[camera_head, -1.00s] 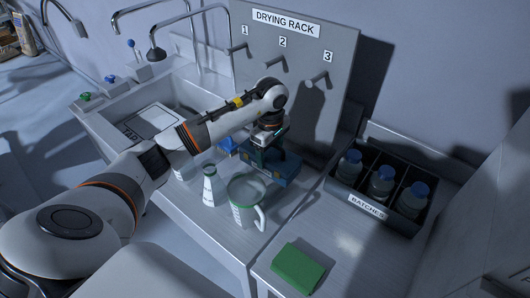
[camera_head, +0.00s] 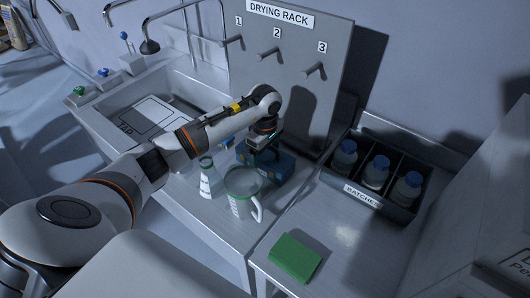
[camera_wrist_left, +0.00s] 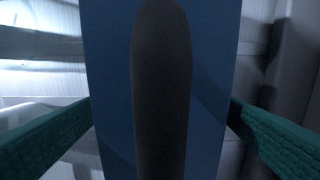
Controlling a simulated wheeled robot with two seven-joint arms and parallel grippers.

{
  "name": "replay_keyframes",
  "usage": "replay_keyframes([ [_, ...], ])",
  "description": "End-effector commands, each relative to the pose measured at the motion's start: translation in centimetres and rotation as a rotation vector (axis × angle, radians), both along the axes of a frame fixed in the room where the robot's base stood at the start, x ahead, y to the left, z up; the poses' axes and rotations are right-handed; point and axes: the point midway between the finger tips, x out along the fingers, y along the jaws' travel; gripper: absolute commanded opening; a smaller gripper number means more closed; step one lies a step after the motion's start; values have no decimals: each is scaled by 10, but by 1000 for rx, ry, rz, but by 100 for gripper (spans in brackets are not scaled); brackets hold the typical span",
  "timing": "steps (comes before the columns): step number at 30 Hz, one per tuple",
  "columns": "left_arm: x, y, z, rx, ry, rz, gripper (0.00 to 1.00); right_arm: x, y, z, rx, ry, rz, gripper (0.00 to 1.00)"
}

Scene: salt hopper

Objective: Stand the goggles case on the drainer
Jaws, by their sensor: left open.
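A blue case (camera_head: 284,167), which I take for the goggles case, is on the metal worktop behind the measuring jug, partly hidden by my left gripper (camera_head: 262,148). In the left wrist view the blue case (camera_wrist_left: 110,90), with a dark rounded strip down its middle, fills the space between the green fingers of my left gripper (camera_wrist_left: 160,110). The fingers are open, one on each side of it. Small gaps seem to show between fingers and case; contact is unclear. I cannot tell which surface is the drainer. My right gripper is out of view.
A jug (camera_head: 241,190) and a conical flask (camera_head: 208,183) stand just in front of the case. The drying rack board (camera_head: 300,100) rises behind it.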

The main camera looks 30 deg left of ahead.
Motion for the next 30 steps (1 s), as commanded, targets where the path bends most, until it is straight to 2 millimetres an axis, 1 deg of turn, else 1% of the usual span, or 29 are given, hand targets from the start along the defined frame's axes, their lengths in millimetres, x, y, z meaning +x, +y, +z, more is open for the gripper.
replay_keyframes([
  [5, 0, 0, 4, -1, 0, 0, 90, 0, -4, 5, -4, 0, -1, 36],
  [8, 1, 0, 13, 1, -5, -2, 90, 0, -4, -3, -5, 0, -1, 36],
  [11, 1, 1, 31, 2, -6, -2, 90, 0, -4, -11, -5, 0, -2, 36],
  [18, 1, 1, 84, 1, -7, 0, 90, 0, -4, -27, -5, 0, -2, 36],
  [21, 1, 0, 101, 2, -4, 0, 90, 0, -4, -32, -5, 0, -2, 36],
  [25, 1, 0, 116, 1, -2, 0, 90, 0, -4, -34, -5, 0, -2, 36],
  [30, 0, 0, 123, 0, 0, 0, 90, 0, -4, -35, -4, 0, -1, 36],
])
